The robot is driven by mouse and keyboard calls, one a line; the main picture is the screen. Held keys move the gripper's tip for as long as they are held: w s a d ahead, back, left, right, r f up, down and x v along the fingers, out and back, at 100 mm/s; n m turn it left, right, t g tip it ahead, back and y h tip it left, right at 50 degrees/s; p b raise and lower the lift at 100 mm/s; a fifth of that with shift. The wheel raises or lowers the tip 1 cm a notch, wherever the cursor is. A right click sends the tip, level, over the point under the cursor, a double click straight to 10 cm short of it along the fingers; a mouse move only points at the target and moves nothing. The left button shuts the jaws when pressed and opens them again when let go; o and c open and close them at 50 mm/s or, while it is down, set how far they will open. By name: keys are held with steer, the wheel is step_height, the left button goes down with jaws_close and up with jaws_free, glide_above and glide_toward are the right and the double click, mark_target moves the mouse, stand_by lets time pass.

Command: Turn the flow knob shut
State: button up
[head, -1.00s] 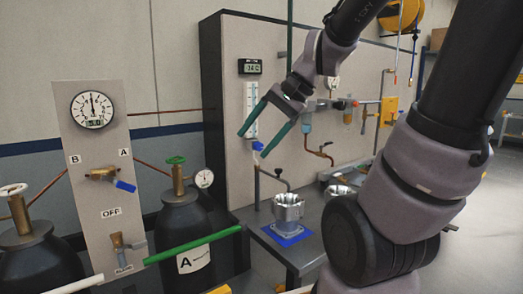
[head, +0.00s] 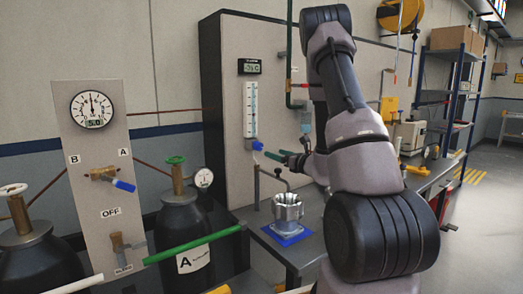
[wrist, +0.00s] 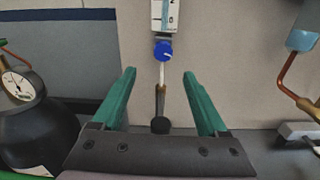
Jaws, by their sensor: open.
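The flow knob (head: 257,145) is a small blue round knob at the foot of the white flow meter tube (head: 250,108) on the beige panel. The wrist view shows the knob (wrist: 163,51) face-on, with a pale pointer line on it, below the meter's scale (wrist: 163,14). My gripper (head: 275,155) has green fingers, just right of and a little below the knob in the head view. In the wrist view my gripper (wrist: 158,72) is open and empty. The knob appears between and beyond the fingertips, with no contact visible.
A machined housing (head: 288,208) stands on a blue mat (head: 288,234) on the bench below. A black gas cylinder (head: 184,235) and a gauge panel (head: 98,170) stand at the left. A copper pipe (wrist: 288,72) runs right of my gripper.

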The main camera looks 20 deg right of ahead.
mark_target(260, 148)
steer(key=shift+w+d+f, duration=0.15)
steer(key=shift+w+f, duration=0.05)
steer(key=x, duration=1)
steer(key=shift+w, duration=0.2)
jaws_close()
